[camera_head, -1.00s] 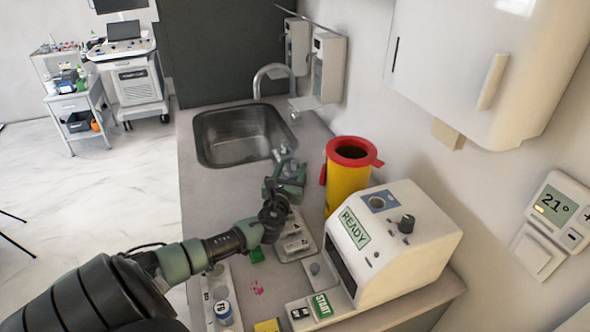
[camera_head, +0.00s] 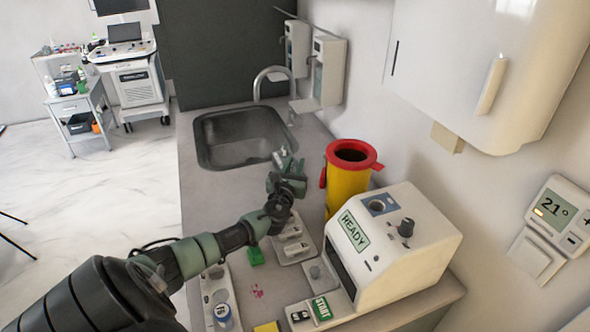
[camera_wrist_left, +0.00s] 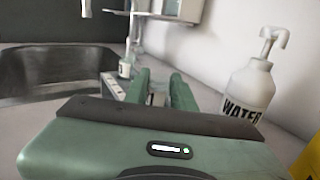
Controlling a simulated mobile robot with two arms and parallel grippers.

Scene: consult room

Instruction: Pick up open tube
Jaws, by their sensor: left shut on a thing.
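My left gripper (camera_head: 285,160) is over the counter, between the sink and the yellow bin. In the left wrist view its two green fingers (camera_wrist_left: 160,92) point away from the camera and are shut on a small pale thing between them. This is most likely the open tube, but it is mostly hidden by the fingers and its opening cannot be made out. A white tray (camera_head: 281,257) with small pale items lies on the counter below the gripper. My right gripper is not in view.
The yellow bin (camera_head: 346,190) with red rim and the white READY machine (camera_head: 385,245) stand to the right. The sink (camera_head: 240,137) lies behind. The wrist view shows a WATER bottle (camera_wrist_left: 247,92) at right.

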